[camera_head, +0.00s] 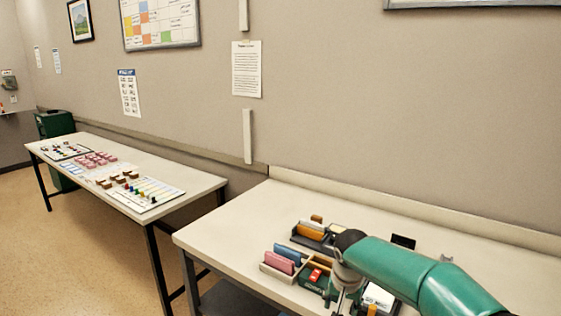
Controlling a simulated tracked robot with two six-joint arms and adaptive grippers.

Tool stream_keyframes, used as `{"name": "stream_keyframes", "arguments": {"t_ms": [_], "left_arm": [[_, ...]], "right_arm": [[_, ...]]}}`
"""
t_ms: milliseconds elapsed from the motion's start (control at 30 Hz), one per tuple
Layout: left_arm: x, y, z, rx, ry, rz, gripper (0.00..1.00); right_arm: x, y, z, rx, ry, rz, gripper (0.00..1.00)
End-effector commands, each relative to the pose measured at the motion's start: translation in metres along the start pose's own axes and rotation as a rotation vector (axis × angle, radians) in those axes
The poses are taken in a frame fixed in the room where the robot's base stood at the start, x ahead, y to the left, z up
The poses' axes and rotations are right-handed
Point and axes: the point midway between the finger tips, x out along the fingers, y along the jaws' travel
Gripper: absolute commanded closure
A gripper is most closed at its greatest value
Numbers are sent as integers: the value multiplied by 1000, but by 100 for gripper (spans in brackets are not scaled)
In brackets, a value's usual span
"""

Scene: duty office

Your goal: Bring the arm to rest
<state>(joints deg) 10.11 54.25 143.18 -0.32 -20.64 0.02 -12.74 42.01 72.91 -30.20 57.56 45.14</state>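My green arm (410,272) comes in from the lower right and reaches over the near table (230,235). Its grey wrist and gripper (344,296) point down at the front part of the table, beside a desk organizer. The fingers are small and partly cut off by the lower edge, so I cannot tell whether they are open or hold anything. My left gripper is not in view.
Organizers hold pink cards (279,261), blue cards (289,254) and orange cards (311,232). A red item (315,275) lies close to the gripper. Another table (205,184) with boards and small pieces stands left. The near table's left end is clear.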

Motion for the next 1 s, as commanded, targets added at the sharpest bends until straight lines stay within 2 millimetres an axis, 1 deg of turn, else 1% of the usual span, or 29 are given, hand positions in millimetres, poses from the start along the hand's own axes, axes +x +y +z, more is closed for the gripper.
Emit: {"name": "stream_keyframes", "arguments": {"t_ms": [33, 67, 167, 200, 267, 300, 367, 400, 467, 500, 567, 600, 700, 800, 900, 933, 1000], "left_arm": [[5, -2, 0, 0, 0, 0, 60], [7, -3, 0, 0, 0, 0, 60], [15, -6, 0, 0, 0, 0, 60], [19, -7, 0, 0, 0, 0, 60], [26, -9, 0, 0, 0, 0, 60], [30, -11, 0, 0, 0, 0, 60], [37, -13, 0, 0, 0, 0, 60], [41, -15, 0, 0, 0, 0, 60], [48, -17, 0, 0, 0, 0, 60], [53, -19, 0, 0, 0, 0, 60], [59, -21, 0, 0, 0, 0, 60], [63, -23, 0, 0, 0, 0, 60], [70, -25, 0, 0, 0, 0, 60], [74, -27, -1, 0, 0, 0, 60], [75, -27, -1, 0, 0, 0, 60], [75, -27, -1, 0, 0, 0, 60], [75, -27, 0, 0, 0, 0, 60]], "right_arm": [[23, 2, 13, -22, -28, -12, 44], [35, 2, 20, -36, -41, -23, 44], [82, 3, 53, -88, -96, -71, 44], [103, 5, 70, -108, -121, -96, 44], [137, 9, 102, -136, -164, -139, 44], [158, 12, 125, -151, -189, -169, 44], [188, 19, 160, -163, -223, -214, 44], [205, 25, 186, -166, -244, -241, 44], [228, 35, 225, -166, -270, -277, 44], [240, 43, 251, -161, -283, -298, 44], [254, 55, 288, -150, -298, -319, 44], [260, 64, 309, -144, -304, -327, 44], [267, 82, 352, -130, -312, -331, 44], [267, 96, 380, -124, -312, -325, 44], [266, 104, 393, -122, -311, -318, 44], [266, 105, 394, -122, -309, -317, 48], [265, 107, 396, -123, -309, -316, 58]]}}
